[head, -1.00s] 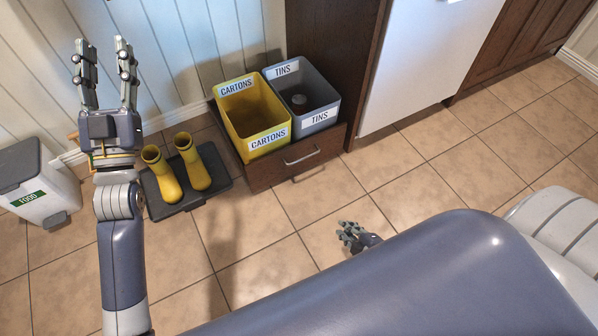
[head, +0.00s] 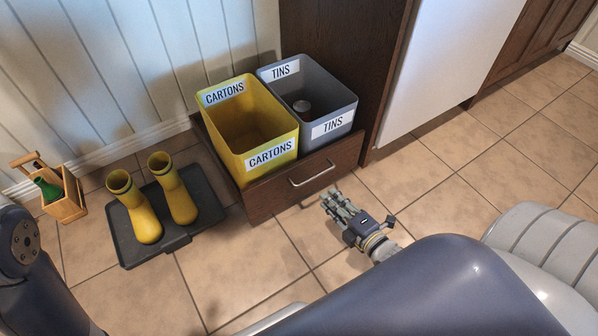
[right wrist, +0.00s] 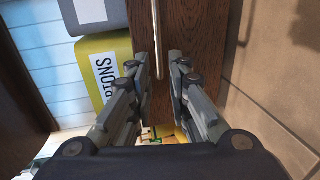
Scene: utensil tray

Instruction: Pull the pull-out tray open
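The pull-out tray has a dark wooden front (head: 262,203) and stands out from a dark cabinet, with its two bins in view from above. Its metal bar handle (head: 312,173) is on the front; it also shows in the right wrist view (right wrist: 156,38), just beyond my fingertips. My right gripper (head: 334,203) is low over the floor in front of the handle. In the right wrist view the right gripper (right wrist: 164,68) is open, with an empty gap between its fingers. My left gripper is out of view; only part of its arm shows at the left edge.
A yellow CARTONS bin (head: 210,99) and a grey TINS bin (head: 345,112) stand in the tray; a tin (head: 301,106) lies in the grey one. Yellow boots (head: 176,194) stand on a dark mat (head: 207,192). A wooden bottle carrier (head: 68,209) is left. Tiles before the tray are clear.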

